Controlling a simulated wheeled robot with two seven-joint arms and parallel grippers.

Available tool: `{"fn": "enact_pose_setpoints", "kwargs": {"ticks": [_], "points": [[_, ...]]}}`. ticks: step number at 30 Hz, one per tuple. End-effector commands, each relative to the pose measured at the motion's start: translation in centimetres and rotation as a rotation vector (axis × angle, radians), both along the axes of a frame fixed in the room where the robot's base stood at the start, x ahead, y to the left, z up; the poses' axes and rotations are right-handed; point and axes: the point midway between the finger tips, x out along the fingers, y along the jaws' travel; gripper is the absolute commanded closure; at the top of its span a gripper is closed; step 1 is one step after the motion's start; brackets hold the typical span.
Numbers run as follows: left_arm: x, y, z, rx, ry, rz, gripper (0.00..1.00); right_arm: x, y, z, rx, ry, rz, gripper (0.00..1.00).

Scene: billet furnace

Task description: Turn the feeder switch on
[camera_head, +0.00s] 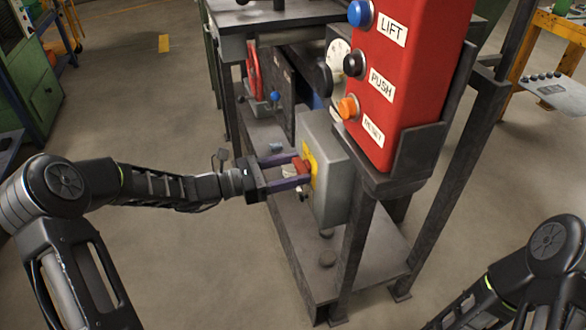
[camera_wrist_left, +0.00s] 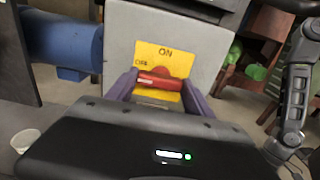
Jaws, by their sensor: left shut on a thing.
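The feeder switch is a grey box (camera_head: 325,160) on the side of the metal stand, with a yellow plate and a red knob (camera_head: 301,165). In the left wrist view the yellow plate (camera_wrist_left: 165,57) reads ON at the top and OFF at its left. The red knob (camera_wrist_left: 158,79) lies nearly level there, its left end just below the OFF mark. My left gripper (camera_head: 299,171) is shut on the red knob, with a purple finger on each side of it. My right arm shows at the lower right; its gripper is out of view.
A red panel (camera_head: 421,60) with LIFT, PUSH and RESET buttons stands above and right of the switch box. A red handwheel (camera_head: 253,70) is behind it on the left. The stand's dark legs and lower shelf (camera_head: 375,262) are below. Open floor (camera_head: 140,120) lies left.

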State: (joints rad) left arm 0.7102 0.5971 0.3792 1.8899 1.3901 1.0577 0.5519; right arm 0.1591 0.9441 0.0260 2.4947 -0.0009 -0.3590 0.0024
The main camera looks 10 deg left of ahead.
Motion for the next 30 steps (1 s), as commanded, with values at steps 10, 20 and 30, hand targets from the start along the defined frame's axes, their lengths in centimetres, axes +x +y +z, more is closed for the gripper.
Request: {"fn": "enact_pose_setpoints", "kwargs": {"ticks": [10, 20, 30], "points": [[0.0, 0.02, -0.01, 0.0, 0.0, 0.0, 0.8, -0.01, 0.0, 0.0, 0.0, 0.0, 0.0, 1.0], [0.0, 0.02, -0.05, 0.016, -0.025, 0.0, 0.8, 0.01, -0.02, -0.16, 0.0, 0.0, 0.0, 1.0], [0.01, 0.06, -0.16, 0.107, -0.167, 0.001, 0.8, 0.19, -0.18, -0.91, -0.003, -0.003, -0.005, 1.0]]}}
